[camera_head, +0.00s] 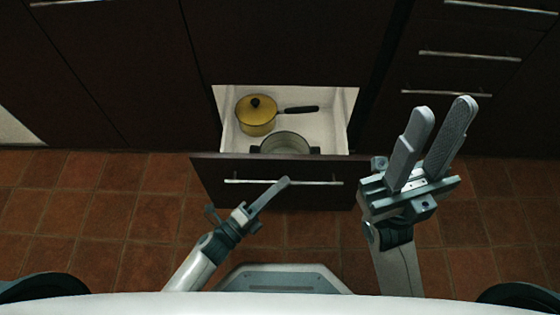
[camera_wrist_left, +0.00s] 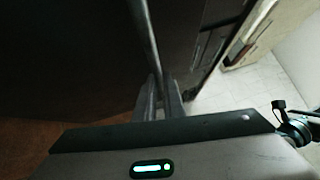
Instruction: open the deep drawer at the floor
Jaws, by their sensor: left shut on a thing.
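The deep drawer (camera_head: 272,168) at the floor stands pulled out from the dark cabinet, with its white inside showing. Its long bar handle (camera_head: 310,183) runs across the dark front; it also shows in the left wrist view (camera_wrist_left: 146,40). My left gripper (camera_head: 282,184) is shut on the handle, with its fingers around the bar in the left wrist view (camera_wrist_left: 160,98). My right gripper (camera_head: 442,120) is open and empty, raised to the right of the drawer.
Inside the drawer are a yellow lidded pot (camera_head: 256,121) with a dark long handle and a grey pot (camera_head: 285,143) near the front. Closed drawers with bar handles (camera_head: 468,55) are at the right. Tiled floor (camera_head: 110,210) is clear at the left.

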